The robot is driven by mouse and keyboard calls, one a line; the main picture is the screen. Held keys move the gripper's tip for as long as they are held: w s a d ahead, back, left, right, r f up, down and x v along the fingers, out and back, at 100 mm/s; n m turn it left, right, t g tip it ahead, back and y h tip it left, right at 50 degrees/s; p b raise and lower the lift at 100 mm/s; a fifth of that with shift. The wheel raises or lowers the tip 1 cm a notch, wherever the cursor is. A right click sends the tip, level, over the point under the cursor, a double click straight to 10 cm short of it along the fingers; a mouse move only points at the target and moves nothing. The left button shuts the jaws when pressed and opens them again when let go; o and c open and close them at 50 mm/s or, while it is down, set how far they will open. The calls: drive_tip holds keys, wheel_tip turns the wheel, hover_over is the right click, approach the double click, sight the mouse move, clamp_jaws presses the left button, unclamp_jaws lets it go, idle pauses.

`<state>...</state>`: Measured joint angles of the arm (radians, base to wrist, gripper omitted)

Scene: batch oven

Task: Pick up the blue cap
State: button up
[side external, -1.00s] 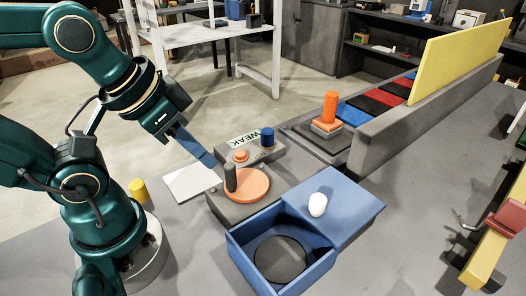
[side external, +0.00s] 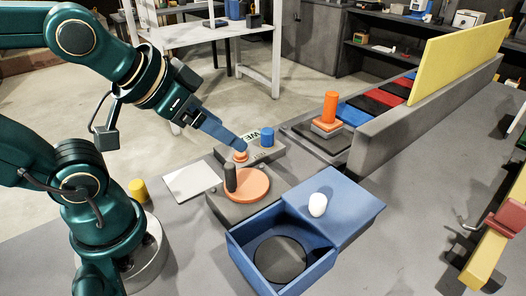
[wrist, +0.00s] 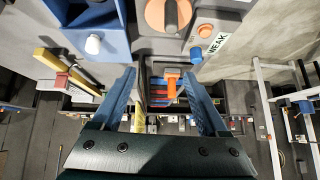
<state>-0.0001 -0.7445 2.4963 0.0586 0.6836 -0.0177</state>
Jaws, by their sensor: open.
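The blue cap (side external: 267,136) is a small upright cylinder on a grey panel (side external: 262,152) with a "WEAK" label, beside an orange button (side external: 240,155). In the wrist view the blue cap (wrist: 196,54) lies just beyond the tip of the right finger, outside the gap between the fingers. My gripper (side external: 242,146) is open and empty, with its blue fingers pointing down and right. In the side view its tips overlap the orange button's area, left of the cap. No contact with the cap is visible.
An orange dial (side external: 252,184) with a dark knob stands in front of the panel. A blue box (side external: 238,262) with a white knob (side external: 317,205) on its lid is nearer. An orange-topped stack (side external: 330,108) stands right of the panel. A yellow cylinder (side external: 138,190) stands near my base.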

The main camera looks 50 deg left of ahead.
drive_tip(key=w+a+r+m+t+y, duration=0.1)
drive_tip(key=w+a+t, duration=0.1)
drive_tip(key=w, duration=0.3)
drive_tip(key=w+a+r+t, duration=0.1)
drive_tip(key=w+r+t, duration=0.1)
drive_tip(key=w, duration=0.2)
drive_tip(key=m+t+h, duration=0.1)
drive_tip(key=t+h, duration=0.1)
hover_over(262, 133)
drive_tip(key=d, duration=0.4)
wheel_tip(262, 133, down, 8)
drive_tip(key=r, duration=0.1)
drive_tip(key=s+a+f, duration=0.1)
drive_tip(key=f, duration=0.1)
drive_tip(key=a+f+n+g, duration=0.1)
drive_tip(key=f, duration=0.2)
drive_tip(key=s+a+f+n+g, duration=0.1)
drive_tip(key=a+f, duration=0.1)
drive_tip(key=f, duration=0.1)
drive_tip(key=shift+s+f, duration=0.25)
drive_tip(key=shift+s, duration=0.1)
drive_tip(key=shift+w+f+y, duration=0.15)
drive_tip(key=shift+y, duration=0.15)
drive_tip(key=shift+x, duration=2.3)
drive_tip(key=shift+c, duration=0.4)
